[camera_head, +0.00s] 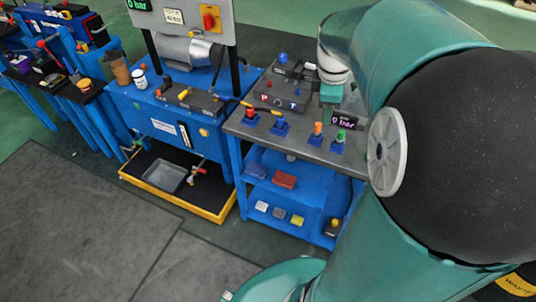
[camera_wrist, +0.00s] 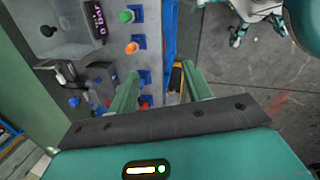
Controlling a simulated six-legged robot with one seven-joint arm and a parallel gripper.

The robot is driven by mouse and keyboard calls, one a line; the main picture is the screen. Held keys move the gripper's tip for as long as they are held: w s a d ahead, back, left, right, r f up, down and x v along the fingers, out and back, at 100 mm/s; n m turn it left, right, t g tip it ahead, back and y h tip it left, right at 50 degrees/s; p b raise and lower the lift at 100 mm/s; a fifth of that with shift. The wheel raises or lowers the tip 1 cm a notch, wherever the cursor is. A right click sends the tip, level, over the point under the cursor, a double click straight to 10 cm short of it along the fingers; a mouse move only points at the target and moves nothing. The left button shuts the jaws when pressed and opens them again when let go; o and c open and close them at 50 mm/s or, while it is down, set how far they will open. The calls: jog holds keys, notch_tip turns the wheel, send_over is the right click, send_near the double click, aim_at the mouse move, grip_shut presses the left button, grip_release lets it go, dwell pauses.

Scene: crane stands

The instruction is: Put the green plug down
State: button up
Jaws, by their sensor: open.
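The green plug (camera_wrist: 126,16) stands in a blue square socket on the grey bench top, at the upper part of the wrist view. In the head view it is small at the right end of the front row (camera_head: 340,135). My gripper (camera_wrist: 164,88) is open, its two green fingers spread apart. No plug is visibly held between them. The green plug is apart from the fingers, beyond them in the wrist view. In the head view my gripper (camera_head: 331,92) hangs over the bench top and is partly hidden by my arm.
An orange plug (camera_wrist: 131,48) stands next to the green one; a red plug (camera_head: 249,112) is further left in the row. A "0 bar" display (camera_head: 344,120) and a grey control box (camera_head: 283,92) sit behind. Blue shelves below the bench (camera_head: 236,126) hold several small blocks.

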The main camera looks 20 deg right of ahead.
jog(key=s+a+r+m+t+y, duration=0.1)
jog(key=s+a+m, duration=0.4)
jog(key=a, duration=0.6)
jog(key=s+a+r+m+t, duration=0.2)
jog(key=s+a+m, duration=0.3)
jog(key=a, duration=0.5)
jog(key=shift+s+a+r+m+t+y, duration=0.3)
jog(key=shift+s+a+t+y, duration=0.1)
jog(key=shift+s+t, duration=0.2)
jog(key=c, duration=0.3)
jog(key=shift+d, duration=0.1)
jog(key=shift+d, duration=0.15)
